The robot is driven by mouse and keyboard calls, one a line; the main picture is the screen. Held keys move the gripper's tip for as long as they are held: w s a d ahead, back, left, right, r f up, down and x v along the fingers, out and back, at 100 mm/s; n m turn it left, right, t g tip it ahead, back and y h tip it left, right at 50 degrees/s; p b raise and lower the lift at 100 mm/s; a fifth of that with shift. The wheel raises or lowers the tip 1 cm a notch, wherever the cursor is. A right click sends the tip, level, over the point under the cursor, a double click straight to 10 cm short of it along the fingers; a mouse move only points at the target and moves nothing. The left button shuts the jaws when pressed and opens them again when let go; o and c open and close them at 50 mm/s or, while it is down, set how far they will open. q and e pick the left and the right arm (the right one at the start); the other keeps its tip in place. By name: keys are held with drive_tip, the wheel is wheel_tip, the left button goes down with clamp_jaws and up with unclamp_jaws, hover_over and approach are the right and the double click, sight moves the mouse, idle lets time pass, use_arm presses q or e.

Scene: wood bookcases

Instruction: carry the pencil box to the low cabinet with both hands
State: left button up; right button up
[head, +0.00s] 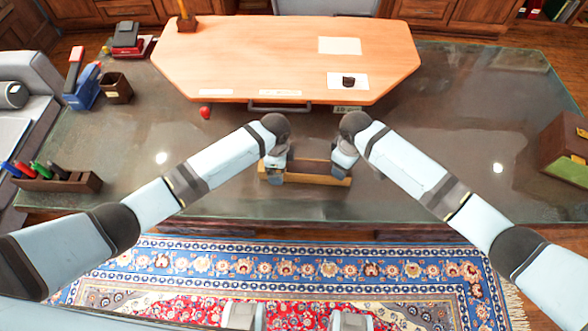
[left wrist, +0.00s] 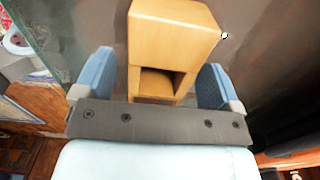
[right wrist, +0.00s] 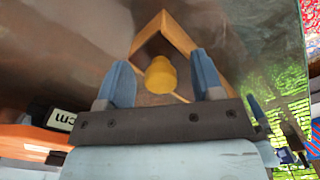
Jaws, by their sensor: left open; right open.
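The pencil box (head: 310,179), a long tan and brown wooden box, lies on the dark glossy desk top near its front edge. My left gripper (head: 278,168) is at its left end and my right gripper (head: 343,163) at its right end. In the left wrist view the box end (left wrist: 172,28) lies between and ahead of the open fingers. In the right wrist view the box (right wrist: 181,38) and a yellow knob-like part (right wrist: 160,76) show between the open fingers. Finger contact cannot be told. Which piece is the low cabinet is unclear; wooden cabinets (head: 450,12) stand at the back.
A light wood board (head: 240,65) with papers lies behind the box. A red ball (head: 205,112), a pen holder (head: 60,183), a dark cup (head: 116,88) and a blue holder (head: 83,95) are left. A brown box (head: 562,150) is far right. The glossy surface right of my right arm is clear.

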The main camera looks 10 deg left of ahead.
use_arm(q)
drive_tip(key=c, duration=1.2)
use_arm(e)
clamp_jaws()
use_arm(q)
drive_tip(key=shift+r, duration=0.1)
use_arm(e)
drive_tip(key=shift+r, duration=0.15)
